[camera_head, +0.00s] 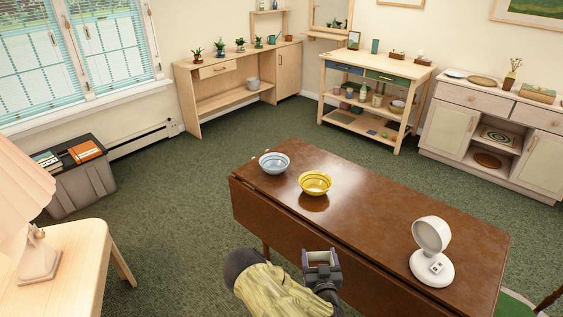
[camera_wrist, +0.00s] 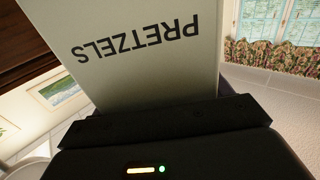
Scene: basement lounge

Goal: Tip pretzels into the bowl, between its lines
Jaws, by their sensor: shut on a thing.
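My gripper (camera_head: 323,277) is in front of the near long edge of the brown table (camera_head: 375,205). It is shut on a pale grey-green pretzels box (camera_wrist: 150,45), whose label reads upside down in the wrist view. Only a small part of what it holds shows in the head view, and the contents cannot be seen. A yellow bowl (camera_head: 315,183) with dark lines stands upright on the table, beyond my gripper. A pale blue bowl (camera_head: 274,163) with dark lines stands to its left, near the table's far left corner. Both bowls look empty.
A light wooden side table (camera_head: 75,250) with a lamp is at the left. Shelves and a cabinet line the far walls.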

